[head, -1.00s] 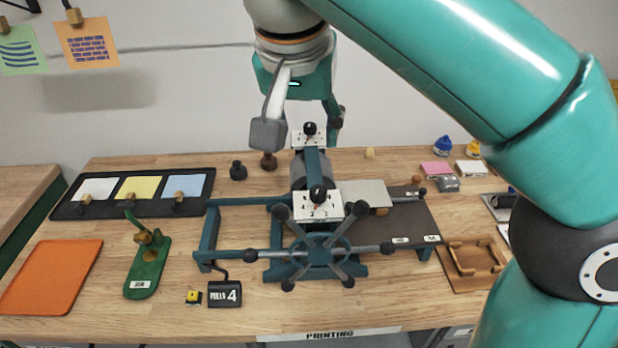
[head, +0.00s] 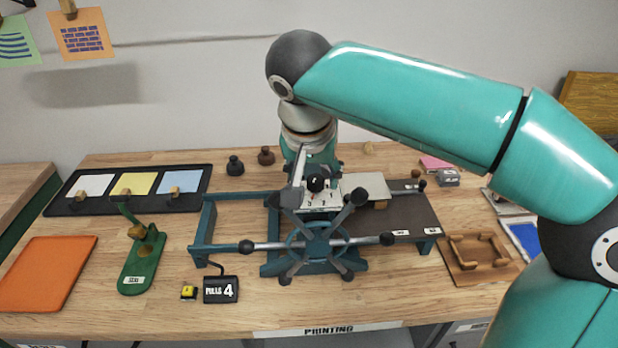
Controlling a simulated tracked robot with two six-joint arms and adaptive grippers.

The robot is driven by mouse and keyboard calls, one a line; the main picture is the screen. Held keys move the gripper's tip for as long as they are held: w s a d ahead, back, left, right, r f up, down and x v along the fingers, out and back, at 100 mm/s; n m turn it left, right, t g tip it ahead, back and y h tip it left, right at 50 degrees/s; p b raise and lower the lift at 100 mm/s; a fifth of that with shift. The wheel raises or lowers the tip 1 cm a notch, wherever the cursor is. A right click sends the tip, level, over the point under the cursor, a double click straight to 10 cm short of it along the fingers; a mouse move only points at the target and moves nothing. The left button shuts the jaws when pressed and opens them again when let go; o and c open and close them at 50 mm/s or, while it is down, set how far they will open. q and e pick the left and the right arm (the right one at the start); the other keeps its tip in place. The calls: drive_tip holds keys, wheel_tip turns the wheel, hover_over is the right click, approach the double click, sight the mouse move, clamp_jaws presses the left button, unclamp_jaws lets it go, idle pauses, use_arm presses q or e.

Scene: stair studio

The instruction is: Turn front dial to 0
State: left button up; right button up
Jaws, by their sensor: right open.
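The front dial (head: 316,184) is a black knob on a white numbered plate (head: 322,202), on the near side of the teal press. My right gripper (head: 309,178) is over the press, pointing down at the front dial and open. One grey finger (head: 297,190) shows just left of the knob; the other finger is mostly hidden. I cannot tell whether the fingers touch the knob. The rear dial is hidden behind the gripper. The dial's setting is too small to read surely. My left gripper is out of view.
The star wheel (head: 317,245) with long spokes stands just in front of the dial. A counter reading "PULLS 4" (head: 221,289), a green stand (head: 142,262) and an orange mat (head: 48,273) lie to the left. A wooden frame (head: 478,258) lies at right.

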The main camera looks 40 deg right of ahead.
drive_tip(key=shift+f, duration=0.2)
clamp_jaws()
drive_tip(key=shift+a, duration=0.25)
drive_tip(key=shift+s+d, duration=0.1)
drive_tip(key=shift+d, duration=0.1)
drive_tip(key=shift+d+r+n, duration=0.1)
drive_tip(key=shift+n, duration=0.2)
idle(0.3)
